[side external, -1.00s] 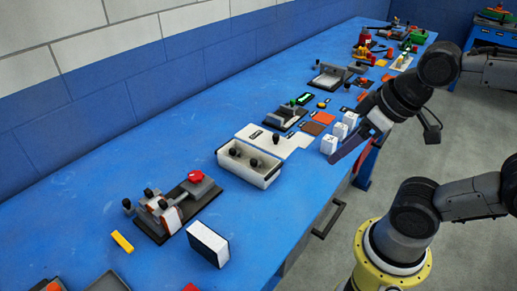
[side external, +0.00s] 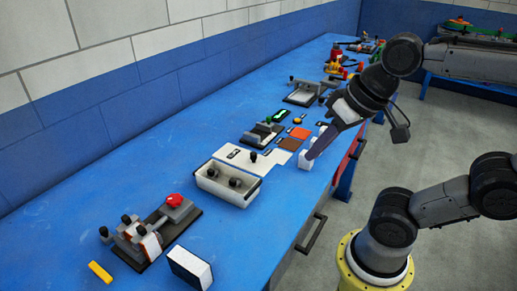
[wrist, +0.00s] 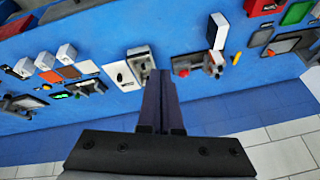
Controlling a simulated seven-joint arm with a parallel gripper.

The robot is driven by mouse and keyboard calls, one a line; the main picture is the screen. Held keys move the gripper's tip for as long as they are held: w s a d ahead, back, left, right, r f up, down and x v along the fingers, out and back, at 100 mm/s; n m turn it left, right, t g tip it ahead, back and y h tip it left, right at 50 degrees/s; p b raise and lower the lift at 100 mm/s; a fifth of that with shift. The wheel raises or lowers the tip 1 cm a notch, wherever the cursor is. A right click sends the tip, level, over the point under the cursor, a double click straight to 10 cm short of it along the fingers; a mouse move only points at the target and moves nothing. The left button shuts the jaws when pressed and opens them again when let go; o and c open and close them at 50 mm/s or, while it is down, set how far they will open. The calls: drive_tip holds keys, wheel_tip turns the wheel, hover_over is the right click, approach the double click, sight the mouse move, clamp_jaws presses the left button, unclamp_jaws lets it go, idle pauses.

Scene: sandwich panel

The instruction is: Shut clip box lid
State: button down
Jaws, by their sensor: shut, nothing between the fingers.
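The white clip box (side external: 219,191) stands open on the blue bench, with dark knobs inside it. Its white lid (side external: 236,154) lies folded back on the far side, with a black knob on it. In the wrist view the box (wrist: 137,53) and the lid (wrist: 120,74) are just beyond my fingertips. My gripper (side external: 309,156) is shut and empty. In the side view it hangs to the right of the box, apart from it, and partly covers white cubes.
White cubes (side external: 305,162) stand near the bench's front edge. A fixture with a red button (side external: 174,201) and a black-and-white block (side external: 189,267) are nearer the camera. A lever fixture (side external: 262,134) and flat coloured tiles are beyond the lid. Bare blue bench lies left of the box.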

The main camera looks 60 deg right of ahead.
drive_tip(key=w+d+r+m+g, duration=0.2)
drive_tip(key=w+r+m, duration=0.35)
drive_tip(key=w, duration=0.25)
drive_tip(key=m+g+y, duration=0.2)
drive_tip(key=m+y, duration=0.1)
drive_tip(key=m, duration=0.7)
hover_over(258, 160)
drive_tip(key=s, duration=0.1)
wheel_tip(258, 160, down, 8)
drive_tip(key=s+d+f+m, duration=0.1)
drive_tip(key=d+f+m, duration=0.1)
drive_tip(key=d+f, duration=0.75)
drive_tip(key=shift+y, duration=0.3)
drive_tip(key=a+f, duration=0.2)
drive_tip(key=f, duration=0.1)
drive_tip(key=w+a+f, duration=0.1)
drive_tip(key=a+f, duration=0.1)
drive_tip(key=f, duration=0.1)
drive_tip(key=a+f, duration=0.2)
drive_tip(key=f, duration=0.1)
drive_tip(key=shift+w+a, duration=0.2)
drive_tip(key=shift+a, duration=0.05)
drive_tip(key=shift+w+a, duration=0.15)
drive_tip(key=shift+a, duration=0.4)
